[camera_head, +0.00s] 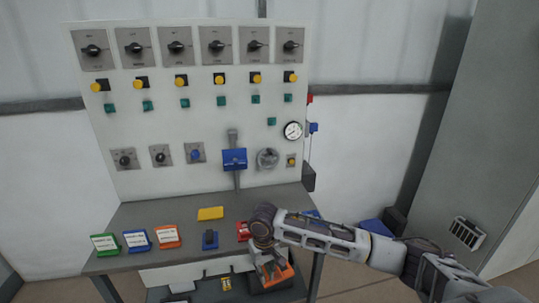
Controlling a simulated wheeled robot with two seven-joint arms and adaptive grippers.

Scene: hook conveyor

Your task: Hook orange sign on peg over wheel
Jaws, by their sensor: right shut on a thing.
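My right gripper (271,270) is low in front of the desk's front edge, right of centre. It is shut on an orange piece (284,277), partly hidden by the fingers; I cannot tell whether its face carries a label. Another orange sign (168,236) with a white label lies on the desk at the left. A grey round wheel (268,158) is on the panel, right of a blue box. A peg above it is too small to make out. My left gripper is not in view.
The grey desk (200,260) holds a green sign (104,244), a blue sign (137,240), a yellow piece (210,213) and a red piece (243,231). The white panel (215,115) carries knobs, buttons and a gauge (293,131). A grey cabinet (475,130) stands at the right.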

